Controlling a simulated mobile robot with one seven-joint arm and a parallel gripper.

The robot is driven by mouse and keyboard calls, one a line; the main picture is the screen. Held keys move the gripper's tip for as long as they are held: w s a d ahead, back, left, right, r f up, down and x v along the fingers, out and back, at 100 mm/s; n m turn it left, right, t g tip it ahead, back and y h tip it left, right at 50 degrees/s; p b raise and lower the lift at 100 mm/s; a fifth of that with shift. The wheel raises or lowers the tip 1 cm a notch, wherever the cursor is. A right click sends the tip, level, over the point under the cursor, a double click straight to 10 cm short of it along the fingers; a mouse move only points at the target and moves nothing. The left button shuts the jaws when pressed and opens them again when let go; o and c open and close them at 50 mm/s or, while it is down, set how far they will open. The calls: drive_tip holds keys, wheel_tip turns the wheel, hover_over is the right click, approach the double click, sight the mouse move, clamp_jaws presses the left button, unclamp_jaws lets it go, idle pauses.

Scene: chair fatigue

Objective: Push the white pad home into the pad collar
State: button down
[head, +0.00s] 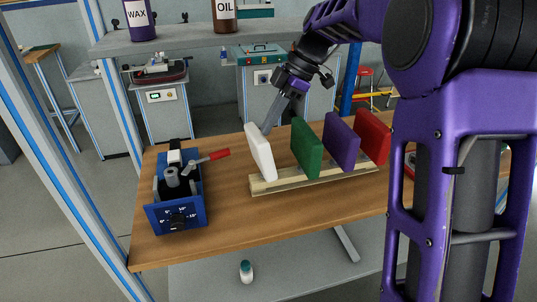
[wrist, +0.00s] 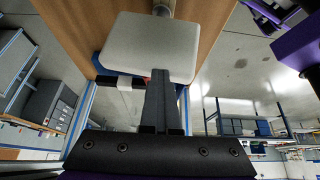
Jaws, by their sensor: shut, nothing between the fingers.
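The white pad (head: 260,152) stands at the left end of a pale wooden rail (head: 330,180) on the workbench. It leans a little, its top to the left. My gripper (head: 270,120) comes down from the upper right behind the pad; its fingertips are at the pad's far face, partly hidden. In the wrist view the shut fingers (wrist: 160,90) reach the edge of the white pad (wrist: 148,45); I cannot tell whether they touch. A grey rounded part (wrist: 164,8) shows beyond the pad. I cannot tell which part is the collar, or how deep the pad sits.
A green pad (head: 307,148), a purple pad (head: 341,141) and a red pad (head: 373,137) stand along the rail to the right. A blue fixture (head: 178,215) with a red-handled lever stands on the bench (head: 235,220) at left. The front of the bench is clear.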

wheel_tip(320, 180, up, 4)
drive_tip(key=p, duration=0.2)
drive_tip(key=shift+f+p, duration=0.2)
drive_tip(key=shift+p, duration=0.1)
drive_tip(key=c, duration=1.1)
unclamp_jaws()
drive_tip(key=shift+r, duration=0.1)
